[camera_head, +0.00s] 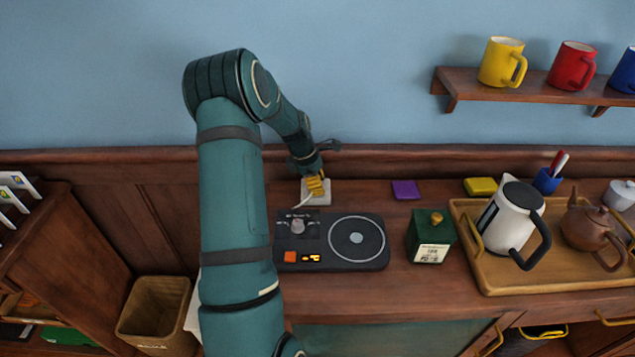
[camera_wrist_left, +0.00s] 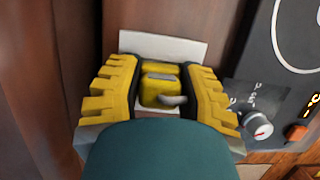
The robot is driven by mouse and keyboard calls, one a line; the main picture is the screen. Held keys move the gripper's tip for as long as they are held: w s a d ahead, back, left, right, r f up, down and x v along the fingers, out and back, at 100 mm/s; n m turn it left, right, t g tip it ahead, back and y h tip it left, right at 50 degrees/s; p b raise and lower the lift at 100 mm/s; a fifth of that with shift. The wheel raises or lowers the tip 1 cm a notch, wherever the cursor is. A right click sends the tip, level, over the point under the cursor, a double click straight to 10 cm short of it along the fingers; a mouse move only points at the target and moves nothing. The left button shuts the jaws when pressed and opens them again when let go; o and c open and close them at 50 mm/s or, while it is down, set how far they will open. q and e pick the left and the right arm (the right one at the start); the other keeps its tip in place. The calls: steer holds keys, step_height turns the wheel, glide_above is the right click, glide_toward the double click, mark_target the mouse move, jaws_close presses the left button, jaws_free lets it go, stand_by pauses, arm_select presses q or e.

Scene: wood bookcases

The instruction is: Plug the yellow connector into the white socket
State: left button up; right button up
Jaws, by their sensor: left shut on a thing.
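The white socket (camera_head: 324,196) sits at the back of the wooden counter, against the wall panel. In the left wrist view it is a white plate (camera_wrist_left: 192,50) behind my fingers. My left gripper (camera_head: 315,183) is over it, shut on the yellow connector. The wrist view shows the yellow connector (camera_wrist_left: 160,85) between the two ridged yellow fingers of my left gripper (camera_wrist_left: 160,92), with a grey cable at its near side. The connector is right at the plate; whether it is seated cannot be told. My right gripper is not in view.
A black hotplate device (camera_head: 375,262) with a dial stands just in front of the socket. A green tin (camera_head: 419,228), purple pad (camera_head: 405,190) and wooden tray (camera_head: 490,278) with a white kettle (camera_head: 511,215) are to the right. A wicker bin (camera_head: 140,325) stands lower left.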

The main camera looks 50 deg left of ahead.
arm_select(q)
steer(key=shift+s+d+f+b, duration=0.15)
steer(key=shift+f+b, duration=0.05)
steer(key=shift+f, duration=0.2)
steer(key=shift+s+d+f+b, duration=0.1)
steer(key=shift+s+f+b, duration=0.05)
steer(key=shift+f, duration=0.25)
steer(key=o, duration=1.1)
steer(key=shift+a, duration=0.1)
steer(key=v, duration=1.2)
steer(key=shift+w+r, duration=0.25)
steer(key=shift+r, duration=0.15)
